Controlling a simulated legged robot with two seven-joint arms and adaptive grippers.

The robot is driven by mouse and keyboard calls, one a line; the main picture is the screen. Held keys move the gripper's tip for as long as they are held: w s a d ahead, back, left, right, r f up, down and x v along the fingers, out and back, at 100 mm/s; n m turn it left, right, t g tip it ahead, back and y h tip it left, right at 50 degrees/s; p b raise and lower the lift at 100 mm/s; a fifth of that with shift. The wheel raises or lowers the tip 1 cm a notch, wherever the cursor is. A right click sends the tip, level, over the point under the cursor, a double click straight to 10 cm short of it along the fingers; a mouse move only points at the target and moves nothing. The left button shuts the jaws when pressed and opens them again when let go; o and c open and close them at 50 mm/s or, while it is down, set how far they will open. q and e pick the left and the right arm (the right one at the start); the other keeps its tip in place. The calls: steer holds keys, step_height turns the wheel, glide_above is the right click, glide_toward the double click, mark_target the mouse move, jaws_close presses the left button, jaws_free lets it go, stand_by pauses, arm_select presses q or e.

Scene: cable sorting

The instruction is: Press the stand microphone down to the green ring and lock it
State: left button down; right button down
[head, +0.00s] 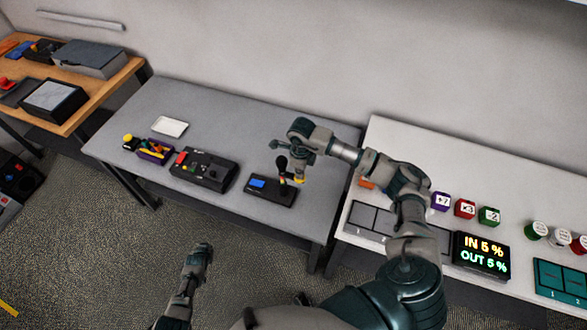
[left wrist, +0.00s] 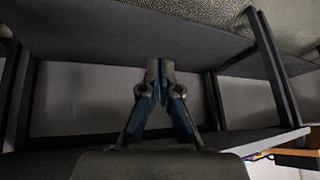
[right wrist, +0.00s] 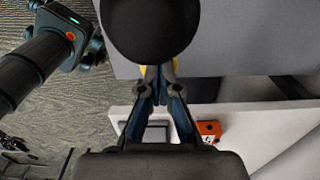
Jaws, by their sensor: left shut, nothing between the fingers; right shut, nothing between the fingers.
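The stand microphone has a dark round head (head: 281,163) above a black base (head: 272,193) with a small blue screen, on the grey table. In the right wrist view the dark head (right wrist: 152,25) is large, just beyond my fingertips. My right gripper (head: 297,174) is beside the microphone; its fingers (right wrist: 158,75) are shut and empty. Yellow shows just behind the fingertips. I cannot tell whether they touch the microphone. The green ring cannot be made out. My left gripper (head: 204,252) hangs low in front of the table, shut and empty in the left wrist view (left wrist: 157,72).
Left of the microphone are a black control box (head: 203,172), a purple bin (head: 154,151) and a white tray (head: 169,126). The white table (head: 400,135) at right holds coloured cubes, trays and a display (head: 482,254). A wooden table (head: 95,83) stands at far left.

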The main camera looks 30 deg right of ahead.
mark_target(260, 185)
arm_select(q)
steer(key=w+d+r+m+t, duration=0.2)
steer(key=w+d+r, duration=0.1)
steer(key=w+r, duration=1.05)
steer(key=w+d+r+m+t, duration=0.1)
steer(key=w+d+r+t, duration=0.15)
steer(key=w+r, duration=1.05)
steer(key=s+d, duration=0.2)
steer(key=d, duration=0.1)
steer(key=s+d+g+h, duration=0.1)
steer(key=s+d, duration=0.2)
steer(key=s+d+h, duration=0.1)
steer(key=s+d, duration=0.2)
steer(key=shift+s+d+f+g, duration=0.1)
steer(key=shift+s+f+g, duration=0.15)
steer(key=shift+g, duration=0.1)
steer(key=s+d+h, duration=0.1)
steer(key=s+d, duration=0.2)
steer(key=d, duration=0.2)
steer(key=s+d+f+g+h, duration=0.1)
steer(key=s+d, duration=0.2)
steer(key=d, duration=0.1)
steer(key=s+d+m+g+h, duration=0.1)
steer(key=s+d, duration=0.2)
steer(key=d, duration=0.2)
steer(key=shift+s+d+f+h, duration=0.3)
steer(key=shift+s, duration=0.1)
steer(key=shift+s+d+f, duration=0.15)
steer(key=shift+d, duration=0.05)
steer(key=shift+f, duration=1.25)
